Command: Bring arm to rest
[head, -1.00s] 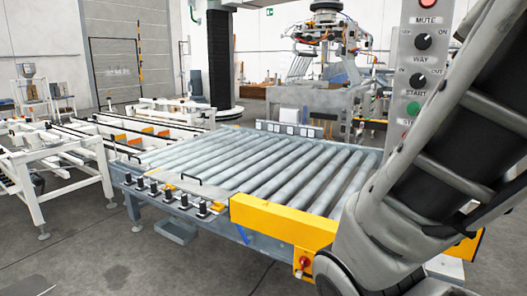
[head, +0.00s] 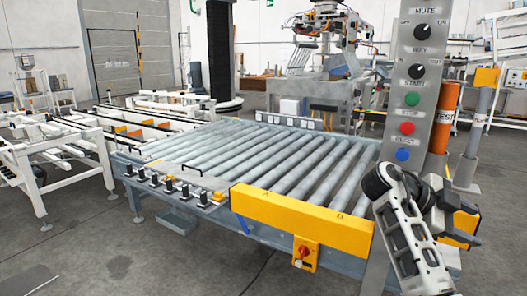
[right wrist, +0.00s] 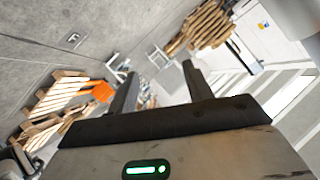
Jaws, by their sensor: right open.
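My right arm (head: 408,235) shows at the lower right of the head view, bent in front of the control post. Its hand end is small and dark there, beside the post. In the right wrist view my right gripper (right wrist: 158,72) has its two dark fingers spread apart with nothing between them. Floor and background show beyond the fingers, and they touch nothing I can see. My left gripper is in neither view.
The grey control post (head: 415,85) with knobs and coloured buttons stands close behind my right arm. The roller conveyor (head: 270,165) with a yellow front guard (head: 300,220) lies left of it. Wooden pallets (right wrist: 207,24) show in the wrist view.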

